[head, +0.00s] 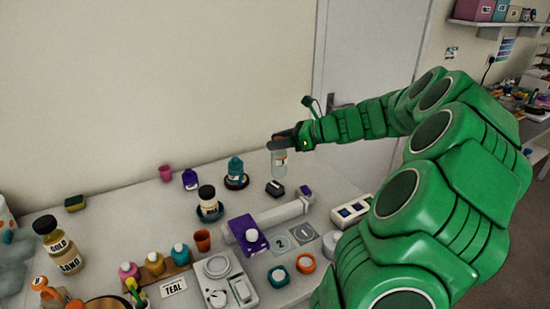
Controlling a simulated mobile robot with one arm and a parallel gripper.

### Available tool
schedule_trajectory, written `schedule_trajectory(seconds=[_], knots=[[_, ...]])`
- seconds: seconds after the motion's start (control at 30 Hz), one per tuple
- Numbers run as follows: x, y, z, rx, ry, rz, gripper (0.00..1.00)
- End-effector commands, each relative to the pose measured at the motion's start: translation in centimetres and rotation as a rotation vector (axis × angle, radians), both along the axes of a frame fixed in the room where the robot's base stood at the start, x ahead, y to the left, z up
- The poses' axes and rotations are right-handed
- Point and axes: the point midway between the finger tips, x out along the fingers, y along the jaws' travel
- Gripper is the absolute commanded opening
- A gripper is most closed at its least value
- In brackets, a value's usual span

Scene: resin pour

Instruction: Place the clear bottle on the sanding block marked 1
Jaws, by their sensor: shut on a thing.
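My gripper (282,141) is shut on the clear bottle (279,164), near its top. The bottle hangs upright in the air above the table's back part, with a small label on its side. Below it on the table, in the picture, is a small dark block (275,188). Two flat grey pieces lie at the front right of the table: one marked 2 (281,244), and to its right one with a pale stroke (304,234) that may be a 1. Both look bare. The bottle is apart from them, farther back.
A purple box (245,232) and a long pale roll (283,213) lie just behind the marked pieces. A white tray (352,210) stands to their right. Teal (279,276) and orange (306,263) rings lie in front. A teal bottle (235,168) stands left of the held bottle.

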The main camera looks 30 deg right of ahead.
Motion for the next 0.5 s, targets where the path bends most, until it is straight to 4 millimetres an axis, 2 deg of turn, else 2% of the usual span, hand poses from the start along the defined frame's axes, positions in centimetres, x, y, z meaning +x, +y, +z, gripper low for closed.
schedule_trajectory(seconds=[0.23,0.5], knots=[[2.9,-1.1,-1.5,-0.001,0.001,0.000,0.00],[5.2,-1.9,-4.4,-0.001,0.000,-0.001,0.00]])
